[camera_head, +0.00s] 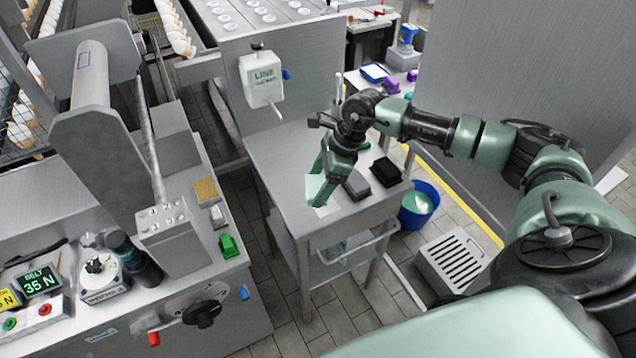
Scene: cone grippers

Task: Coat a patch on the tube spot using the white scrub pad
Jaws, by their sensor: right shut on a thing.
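The grey tube (90,85) lies across a metal machine at the left. My right gripper (322,192) points down over the small metal cart and is shut on the white scrub pad (314,184). The pad looks pale and square, and the green fingers partly hide it. I cannot tell whether it touches the cart top. My left gripper is not in view.
A dark grey pad (355,186) and a black pad (385,172) lie on the cart (275,160), right of the gripper. A blue bucket (418,205) and a grey slotted crate (455,262) stand on the floor. A floor gap separates cart and machine bench.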

